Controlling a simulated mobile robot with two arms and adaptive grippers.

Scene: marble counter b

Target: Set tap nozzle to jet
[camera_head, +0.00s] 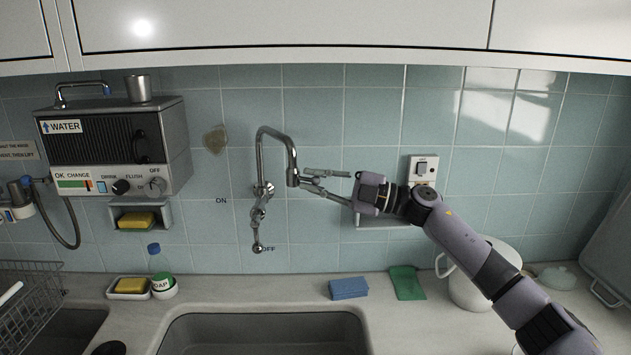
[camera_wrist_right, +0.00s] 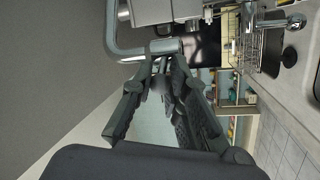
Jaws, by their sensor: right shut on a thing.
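The chrome tap (camera_head: 262,150) is mounted on the tiled wall, with a gooseneck spout curving to the right and down. Its nozzle (camera_head: 293,178) is the short thicker cylinder at the spout's end; in the right wrist view the nozzle (camera_wrist_right: 165,46) sits at the fingertips. No nozzle setting mark is readable. My left gripper is not in view.
A water unit (camera_head: 110,145) hangs on the wall at left. The sink basin (camera_head: 190,318) lies below the tap. A blue sponge (camera_head: 348,288), a green cloth (camera_head: 406,282) and a white pot (camera_head: 470,289) stand to the right. A soap bottle (camera_head: 161,282) stands at left.

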